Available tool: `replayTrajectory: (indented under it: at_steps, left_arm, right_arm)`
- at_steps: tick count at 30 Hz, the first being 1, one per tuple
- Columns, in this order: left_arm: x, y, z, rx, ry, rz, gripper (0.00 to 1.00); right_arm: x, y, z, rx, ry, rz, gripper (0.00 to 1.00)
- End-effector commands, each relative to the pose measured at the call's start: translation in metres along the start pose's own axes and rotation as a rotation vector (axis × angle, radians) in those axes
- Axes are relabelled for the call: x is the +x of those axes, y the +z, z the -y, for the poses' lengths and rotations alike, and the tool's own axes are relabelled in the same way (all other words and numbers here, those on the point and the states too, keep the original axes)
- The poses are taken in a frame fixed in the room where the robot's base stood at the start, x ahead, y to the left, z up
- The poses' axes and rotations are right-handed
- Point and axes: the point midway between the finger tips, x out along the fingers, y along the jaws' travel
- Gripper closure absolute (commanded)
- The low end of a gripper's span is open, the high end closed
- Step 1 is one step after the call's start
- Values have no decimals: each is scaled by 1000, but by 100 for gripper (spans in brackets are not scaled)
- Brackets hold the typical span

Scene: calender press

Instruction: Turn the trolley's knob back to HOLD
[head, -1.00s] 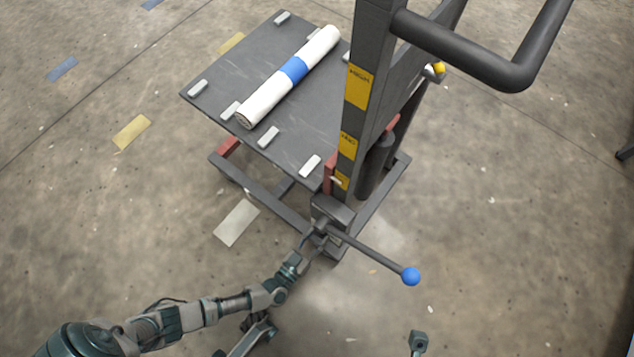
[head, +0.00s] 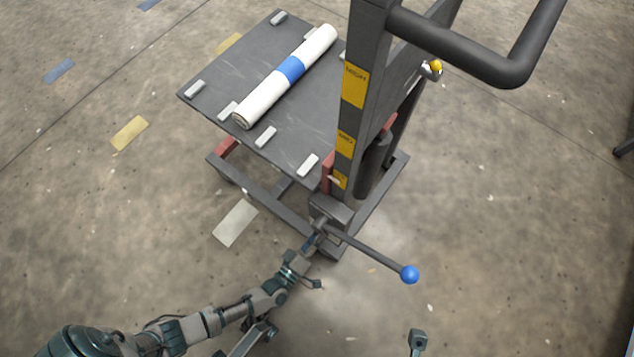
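The trolley (head: 345,215) stands ahead of me, with a dark upright mast and a low grey platform. A lever with a blue ball end (head: 410,275) reaches right from the housing at the mast's foot. A small round part with a yellow cap (head: 435,68) sits on the mast's far side. I cannot tell which part is the knob, and no HOLD mark is readable. My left gripper (head: 311,263) is open, its fingers spread just in front of the housing, with nothing visibly held. A small dark tip (head: 418,342) at the bottom edge may belong to my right gripper.
A white roll with a blue band (head: 291,70) lies on the platform (head: 315,120) among small white blocks. A thick black handle (head: 490,68) juts out at upper right. Yellow labels (head: 354,86) run down the mast.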

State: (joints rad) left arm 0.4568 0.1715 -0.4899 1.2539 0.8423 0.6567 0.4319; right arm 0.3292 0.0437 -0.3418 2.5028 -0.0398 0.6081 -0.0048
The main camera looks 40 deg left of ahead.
Motion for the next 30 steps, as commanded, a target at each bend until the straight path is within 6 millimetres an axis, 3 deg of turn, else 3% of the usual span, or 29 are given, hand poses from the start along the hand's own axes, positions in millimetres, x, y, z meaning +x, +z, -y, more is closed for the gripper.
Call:
replayTrajectory:
  at_steps: [15, 30]
  left_arm:
    - [0, -3, 3, -402, -7, -4, 93]
    - [-1, -3, 4, -524, -9, -5, 93]
  right_arm:
    - [0, -1, 0, 0, -1, -3, 100]
    - [0, -1, 0, 1, 0, -4, 100]
